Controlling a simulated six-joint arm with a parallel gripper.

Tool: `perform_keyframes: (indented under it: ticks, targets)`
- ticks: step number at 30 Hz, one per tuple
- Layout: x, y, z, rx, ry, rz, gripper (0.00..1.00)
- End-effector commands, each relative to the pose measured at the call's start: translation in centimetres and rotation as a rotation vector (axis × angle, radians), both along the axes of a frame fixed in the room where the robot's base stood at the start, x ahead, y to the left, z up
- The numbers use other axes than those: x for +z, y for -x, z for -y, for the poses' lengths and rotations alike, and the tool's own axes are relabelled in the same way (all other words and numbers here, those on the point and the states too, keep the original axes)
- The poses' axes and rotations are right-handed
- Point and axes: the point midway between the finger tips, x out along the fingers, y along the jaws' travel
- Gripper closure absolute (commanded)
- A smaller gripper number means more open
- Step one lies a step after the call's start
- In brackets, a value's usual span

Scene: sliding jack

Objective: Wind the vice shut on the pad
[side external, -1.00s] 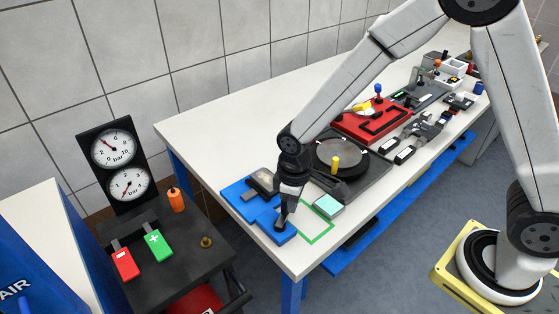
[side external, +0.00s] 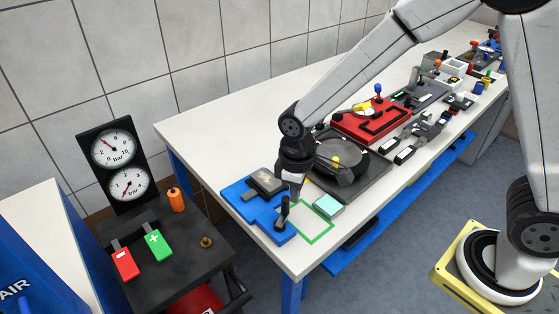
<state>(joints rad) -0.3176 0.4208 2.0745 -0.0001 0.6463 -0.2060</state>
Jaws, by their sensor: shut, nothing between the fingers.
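The blue vice (side external: 243,207) lies on the near-left corner of the white bench. A dark upright handle (side external: 284,213) stands on its front block. A dark block with a worn brownish top (side external: 267,180) sits at the vice's back part. A small pale-teal-topped pad (side external: 328,206) lies on the bench to the right, beside a green outline; I cannot tell which of these two is the task's pad. My gripper (side external: 295,194) is shut and empty, pointing down just behind and right of the handle, apparently clear of it. It partly hides the vice's right side.
A dark turntable (side external: 372,177) with a yellow knob stands right of my gripper. A red tray-like fixture (side external: 365,122) and several small devices run along the bench behind. The green outline (side external: 317,240) encloses bare bench near the front edge.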

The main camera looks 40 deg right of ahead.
Motion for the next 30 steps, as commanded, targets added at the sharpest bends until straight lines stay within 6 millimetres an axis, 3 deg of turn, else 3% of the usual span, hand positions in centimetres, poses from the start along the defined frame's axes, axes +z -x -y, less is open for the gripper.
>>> perform_keyframes:
  ticks: [16,30]
  targets:
    - [3.8,0.0,0.0,0.0,-0.001,0.002,1.0]
    - [4.1,0.1,0.2,-0.005,-0.001,0.002,1.0]
